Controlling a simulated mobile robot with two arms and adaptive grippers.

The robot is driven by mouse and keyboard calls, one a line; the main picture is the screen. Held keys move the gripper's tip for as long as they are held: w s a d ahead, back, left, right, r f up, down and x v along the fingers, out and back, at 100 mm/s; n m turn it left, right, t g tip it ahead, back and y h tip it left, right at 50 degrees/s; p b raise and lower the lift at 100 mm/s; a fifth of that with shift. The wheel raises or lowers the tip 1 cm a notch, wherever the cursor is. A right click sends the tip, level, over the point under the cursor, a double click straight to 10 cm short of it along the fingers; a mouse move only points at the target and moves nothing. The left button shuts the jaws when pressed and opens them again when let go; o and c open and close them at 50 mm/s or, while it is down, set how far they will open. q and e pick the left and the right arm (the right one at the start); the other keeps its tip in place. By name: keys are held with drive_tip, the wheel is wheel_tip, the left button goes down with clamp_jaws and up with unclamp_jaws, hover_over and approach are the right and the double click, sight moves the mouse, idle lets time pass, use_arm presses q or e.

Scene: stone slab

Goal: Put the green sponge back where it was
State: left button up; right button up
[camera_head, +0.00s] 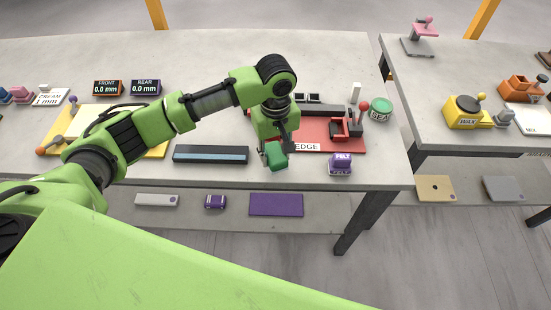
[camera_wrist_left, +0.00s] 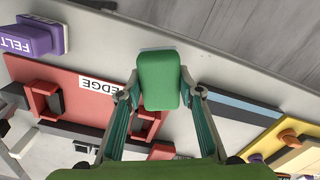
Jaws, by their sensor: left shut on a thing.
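The green sponge (camera_head: 276,156) is held in my left gripper (camera_head: 272,146), over the front edge of the red board near its "EDGE" label. In the left wrist view the sponge (camera_wrist_left: 159,80) sits between the two fingertips of my left gripper (camera_wrist_left: 163,93), and the fingers touch its sides. Whether the sponge touches anything below is hard to tell. My right gripper does not show in either view.
The red board (camera_head: 310,129) carries a red-knobbed fixture. A purple FELT block (camera_head: 340,164) stands right of the sponge, a dark bar with a blue strip (camera_head: 211,154) left. A green tin (camera_head: 381,109) stands behind right. A purple mat (camera_head: 276,205) lies on the lower shelf.

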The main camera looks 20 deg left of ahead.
sight(276, 160)
use_arm(q)
drive_tip(key=shift+w+f+p, duration=0.15)
drive_tip(key=shift+f+p, duration=0.35)
drive_tip(key=shift+f, duration=1.25)
drive_tip(key=shift+f, duration=0.1)
drive_tip(key=o, duration=1.2)
drive_tip(key=shift+r, duration=0.25)
wheel_tip(276, 160, up, 11)
drive_tip(key=shift+w+d+f+b, duration=0.1)
drive_tip(key=shift+f+b, duration=0.05)
drive_tip(key=shift+b, duration=0.75)
drive_tip(key=shift+r, duration=0.55)
